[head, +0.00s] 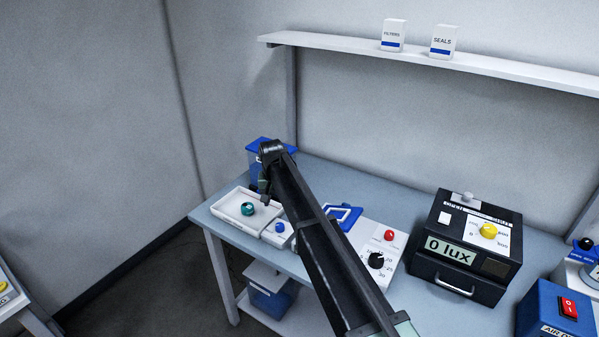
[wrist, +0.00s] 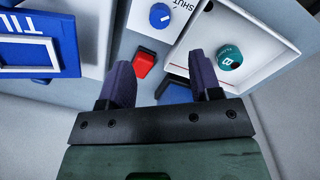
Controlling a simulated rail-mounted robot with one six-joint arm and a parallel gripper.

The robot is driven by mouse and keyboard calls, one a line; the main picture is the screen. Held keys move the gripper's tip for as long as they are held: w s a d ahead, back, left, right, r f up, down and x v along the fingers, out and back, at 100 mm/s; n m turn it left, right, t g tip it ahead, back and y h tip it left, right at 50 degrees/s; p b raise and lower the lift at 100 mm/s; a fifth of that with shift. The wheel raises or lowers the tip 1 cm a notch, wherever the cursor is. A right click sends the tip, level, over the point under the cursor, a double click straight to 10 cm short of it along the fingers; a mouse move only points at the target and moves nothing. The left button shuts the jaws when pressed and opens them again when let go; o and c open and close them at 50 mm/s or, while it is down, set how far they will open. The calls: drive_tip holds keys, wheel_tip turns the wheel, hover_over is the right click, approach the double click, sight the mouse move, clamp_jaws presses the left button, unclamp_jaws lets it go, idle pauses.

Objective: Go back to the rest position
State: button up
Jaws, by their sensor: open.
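My gripper (wrist: 164,88) is open and empty in the wrist view, its two dark fingers apart. In the head view my gripper (head: 265,192) hangs at the end of my arm, above the left part of the table by the white tray (head: 226,208). A teal round piece (head: 247,208) lies in that tray. The teal piece also shows in the wrist view (wrist: 230,58), right of the fingers. My arm hides part of the table.
A panel with a black dial (head: 376,260) and a red button (head: 389,235) stands mid-table. A black box reading 0 lux (head: 462,285) is to its right. A blue unit with a red switch (head: 552,312) is at far right. A shelf (head: 350,51) runs along the wall.

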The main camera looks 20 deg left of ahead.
drive_tip(key=s+d+m, duration=0.1)
drive_tip(key=s+d, duration=0.8)
drive_tip(key=d, duration=0.6)
drive_tip(key=s+d+m, duration=0.1)
drive_tip(key=s+d, duration=0.8)
drive_tip(key=d, duration=0.6)
drive_tip(key=s+d+m, duration=0.1)
drive_tip(key=s+d, duration=0.7)
drive_tip(key=d, duration=0.7)
drive_tip(key=shift+s, duration=0.4)
